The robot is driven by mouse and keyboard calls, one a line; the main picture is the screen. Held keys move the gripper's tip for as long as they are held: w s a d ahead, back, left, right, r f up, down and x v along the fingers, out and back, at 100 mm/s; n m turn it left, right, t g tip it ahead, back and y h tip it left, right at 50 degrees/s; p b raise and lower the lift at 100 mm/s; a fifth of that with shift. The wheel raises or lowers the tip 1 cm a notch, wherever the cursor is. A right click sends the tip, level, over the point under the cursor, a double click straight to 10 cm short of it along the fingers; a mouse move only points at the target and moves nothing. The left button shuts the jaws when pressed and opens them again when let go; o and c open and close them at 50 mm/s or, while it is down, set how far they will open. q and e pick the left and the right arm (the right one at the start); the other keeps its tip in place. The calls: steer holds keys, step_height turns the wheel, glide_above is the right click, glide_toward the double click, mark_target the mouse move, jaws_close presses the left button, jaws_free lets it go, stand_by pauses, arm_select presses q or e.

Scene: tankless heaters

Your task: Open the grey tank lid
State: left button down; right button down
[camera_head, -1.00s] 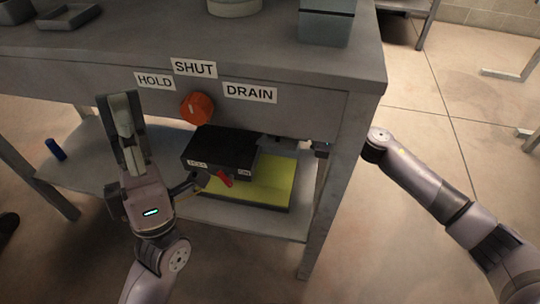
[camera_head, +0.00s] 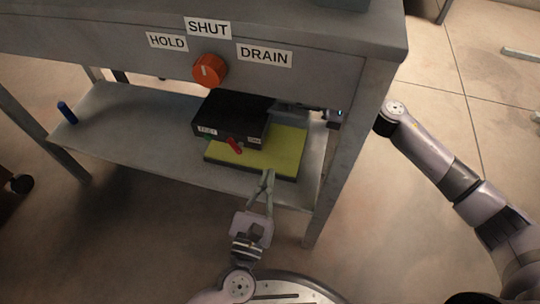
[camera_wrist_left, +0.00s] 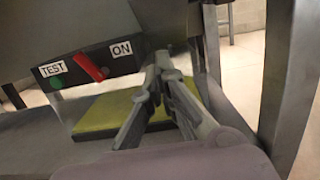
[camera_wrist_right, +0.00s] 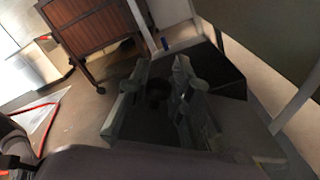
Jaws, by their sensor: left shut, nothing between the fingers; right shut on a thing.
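I cannot pick out a grey tank lid for certain. Only the bottom edge of a grey box (camera_head: 345,3) on the tabletop shows, cut off by the top of the head view. My left gripper (camera_head: 268,174) is shut and empty, low in front of the shelf. In the left wrist view its fingertips (camera_wrist_left: 163,60) are beside the black box's ON end. My right gripper (camera_head: 290,110) is under the table, beside the black box and partly hidden by the table. In the right wrist view its fingers (camera_wrist_right: 162,66) are shut on a dark round part (camera_wrist_right: 157,92).
The black box (camera_head: 230,115) with a red switch (camera_head: 234,146) sits over a yellow-green slab (camera_head: 265,155) on the lower shelf. An orange knob (camera_head: 209,70) is on the table front under HOLD, SHUT and DRAIN labels. A blue cylinder (camera_head: 67,112) stands at the shelf's left end.

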mark_target(276, 153)
arm_select(q)
steer(key=x, duration=0.9)
steer(key=shift+r, duration=0.2)
steer(key=shift+w+d+r, duration=0.15)
steer(key=shift+w+r, duration=0.55)
steer(key=shift+r, duration=0.3)
steer(key=shift+w+d+r, duration=0.1)
steer(key=shift+w+r, duration=0.25)
steer(key=shift+r, duration=0.2)
steer(key=shift+r, duration=0.1)
